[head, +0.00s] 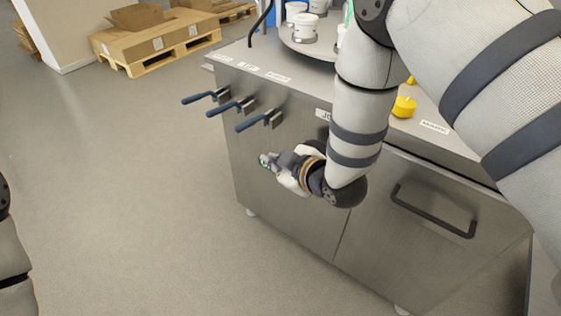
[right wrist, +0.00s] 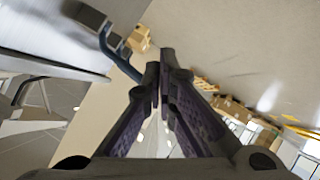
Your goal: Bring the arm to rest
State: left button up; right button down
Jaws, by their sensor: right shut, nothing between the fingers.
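My right arm comes down from the upper right in the head view, in front of the steel cabinet (head: 285,185). My right gripper (head: 265,160) is at its end, beside the cabinet's front and below the row of blue-handled levers (head: 228,107). It is empty. In the right wrist view the two dark fingers (right wrist: 162,90) meet at their tips, with nothing between them. Part of my left arm shows at the left edge of the head view; its gripper is out of the frame.
A black door handle (head: 433,211) sticks out from the cabinet. White tubs (head: 305,27) stand on a round tray on the cabinet top, and a yellow object (head: 403,106) lies behind my arm. A pallet with cardboard boxes (head: 155,45) is at the back left. The floor left of the cabinet is clear.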

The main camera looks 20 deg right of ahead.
jog(key=shift+v, duration=0.9)
jog(key=shift+f, duration=0.1)
jog(key=s+d+f+m+g+h, duration=0.1)
jog(key=s+d+f+m+g, duration=0.25)
jog(key=s+f, duration=0.6)
jog(key=s+d+f+m+g+h, duration=0.2)
jog(key=s+f+m+g, duration=0.3)
jog(key=s, duration=0.8)
jog(key=s+d+f+m+g, duration=0.1)
jog(key=s+g, duration=0.1)
jog(key=s, duration=0.7)
jog(key=s+d+f+m+g, duration=0.1)
jog(key=s+d+g, duration=0.1)
jog(key=s, duration=0.8)
jog(key=shift+s+g+h, duration=0.3)
jog(key=shift+g, duration=0.35)
jog(key=shift+m, duration=0.25)
